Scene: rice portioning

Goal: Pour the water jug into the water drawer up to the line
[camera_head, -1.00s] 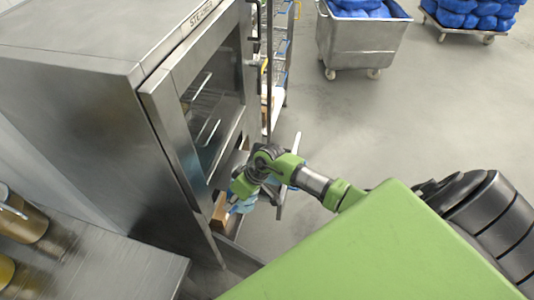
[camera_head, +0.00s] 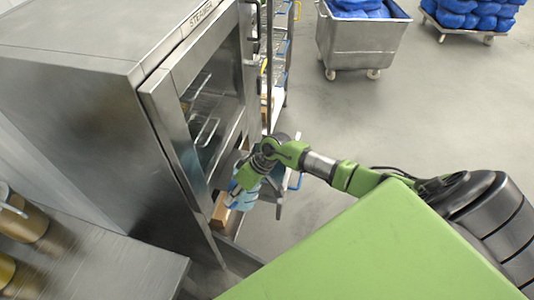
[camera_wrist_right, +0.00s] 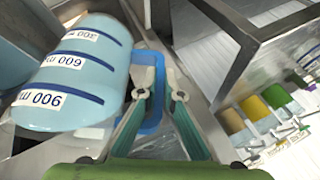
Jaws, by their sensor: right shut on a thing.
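A light blue jug (camera_head: 241,198) is at the lower front of the steamer, partly hidden by my right gripper (camera_head: 250,178). In the right wrist view the jug (camera_wrist_right: 72,75) fills the left side, its 300, 600 and 900 ml labels upside down in the picture. The fingers of my right gripper (camera_wrist_right: 160,72) are shut on the jug's blue handle (camera_wrist_right: 151,121). The jug's mouth and any water in it are hidden, so I cannot tell whether it pours. The water drawer and its line cannot be made out clearly. My left gripper is out of view.
The steel steamer (camera_head: 75,110) with its glass-fronted door stands at the left. A brown box-like thing (camera_head: 220,212) is close by the jug. A steel counter (camera_head: 100,265) with brown containers is at lower left. A wire rack (camera_head: 281,60) stands behind; open floor lies to the right.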

